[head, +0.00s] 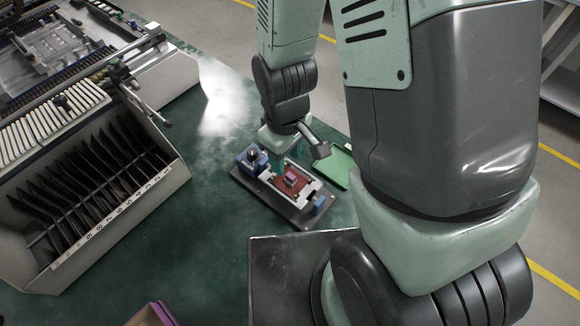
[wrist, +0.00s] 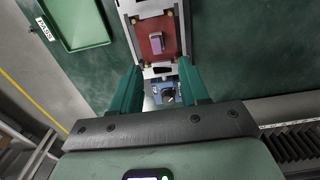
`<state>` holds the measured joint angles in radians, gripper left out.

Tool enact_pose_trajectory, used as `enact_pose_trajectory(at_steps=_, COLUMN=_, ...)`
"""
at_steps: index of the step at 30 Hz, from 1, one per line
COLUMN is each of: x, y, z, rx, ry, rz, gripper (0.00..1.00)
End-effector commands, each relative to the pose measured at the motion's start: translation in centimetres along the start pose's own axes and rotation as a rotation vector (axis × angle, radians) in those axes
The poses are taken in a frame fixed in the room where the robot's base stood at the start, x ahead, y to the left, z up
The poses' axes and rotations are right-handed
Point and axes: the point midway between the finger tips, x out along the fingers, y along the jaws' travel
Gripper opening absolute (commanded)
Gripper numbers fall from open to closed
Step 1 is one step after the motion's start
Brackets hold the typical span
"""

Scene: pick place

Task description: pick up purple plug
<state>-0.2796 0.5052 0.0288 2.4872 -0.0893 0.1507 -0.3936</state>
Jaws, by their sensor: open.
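The purple plug (head: 291,178) is a small block on the red plate (head: 283,186) of a fixture. It also shows in the wrist view (wrist: 157,42), beyond my fingertips and roughly in line with the space between them. My gripper (wrist: 159,68) has two green fingers set wide apart, with nothing between them. In the head view my gripper (head: 276,164) points down over the back left part of the fixture, and its fingertips are hard to make out. The height of my fingers over the fixture cannot be told.
The fixture has a dark base (head: 300,217) with blue blocks at its ends. A green tray (head: 341,168) lies to its right. A slotted rack (head: 160,190) stands at left. A dark metal box (head: 270,285) is in front. The green tabletop (head: 190,245) is clear between rack and fixture.

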Motion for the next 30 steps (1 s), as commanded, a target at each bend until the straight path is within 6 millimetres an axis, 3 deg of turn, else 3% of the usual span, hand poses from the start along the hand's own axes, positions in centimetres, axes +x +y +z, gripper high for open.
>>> enact_pose_trajectory(at_steps=5, x=1.1, y=0.0, z=0.1, rx=0.001, ry=-0.002, rz=0.000, gripper=0.45)
enact_pose_trajectory(at_steps=15, x=5.3, y=0.2, z=0.4, rx=0.001, ry=-0.002, rz=-0.001, gripper=0.45)
enact_pose_trajectory(at_steps=24, x=5.7, y=0.3, z=0.3, rx=0.001, ry=0.001, rz=0.001, gripper=0.45)
enact_pose_trajectory(at_steps=30, x=5.7, y=0.3, z=0.3, rx=0.001, ry=0.001, rz=0.001, gripper=0.16)
